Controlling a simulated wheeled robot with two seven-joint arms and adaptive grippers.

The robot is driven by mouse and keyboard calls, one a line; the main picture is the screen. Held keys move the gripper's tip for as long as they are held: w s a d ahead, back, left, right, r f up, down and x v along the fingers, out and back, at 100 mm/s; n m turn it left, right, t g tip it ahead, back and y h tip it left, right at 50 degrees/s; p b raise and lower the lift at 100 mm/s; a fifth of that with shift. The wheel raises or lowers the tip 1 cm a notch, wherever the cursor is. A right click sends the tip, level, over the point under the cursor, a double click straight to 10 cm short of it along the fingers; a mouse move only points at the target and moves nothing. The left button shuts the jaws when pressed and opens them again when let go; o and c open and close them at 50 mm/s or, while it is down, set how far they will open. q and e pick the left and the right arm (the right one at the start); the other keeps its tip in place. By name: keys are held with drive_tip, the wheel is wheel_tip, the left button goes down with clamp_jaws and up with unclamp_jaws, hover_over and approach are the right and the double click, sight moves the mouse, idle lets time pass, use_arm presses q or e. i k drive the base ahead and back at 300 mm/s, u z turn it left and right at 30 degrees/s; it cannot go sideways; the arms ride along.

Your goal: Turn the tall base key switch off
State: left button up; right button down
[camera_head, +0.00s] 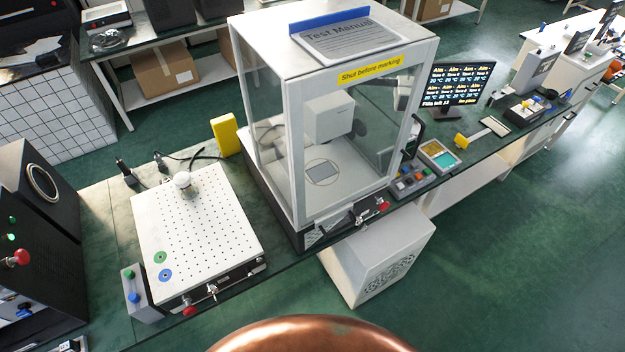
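A tall white-framed glass enclosure (296,150) with a yellow "Shut before marking" label stands at the middle of the bench. Its dark base has a front face with a small silver key-like fitting (356,216) and a red knob (383,206) at its right end. The fitting is too small to tell which way it is turned. A lower white perforated plate unit (200,230) at left also has a silver key-like fitting (212,291) and a red knob (190,311) on its front. Neither of my grippers is in view.
A button panel (411,183), a small tray (440,157) and a monitor (458,83) are at right. A white cabinet (378,262) sits below the bench front. Green floor is clear at right.

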sight(362, 227)
drive_tip(key=u, duration=1.9)
drive_tip(key=k, duration=1.05)
drive_tip(key=z, duration=1.45)
drive_tip(key=k, duration=0.6)
drive_tip(key=u, duration=0.75)
drive_tip(key=i, duration=1.45)
drive_tip(key=z, duration=0.65)
drive_tip(key=i, duration=0.6)
drive_tip(key=z, duration=0.55)
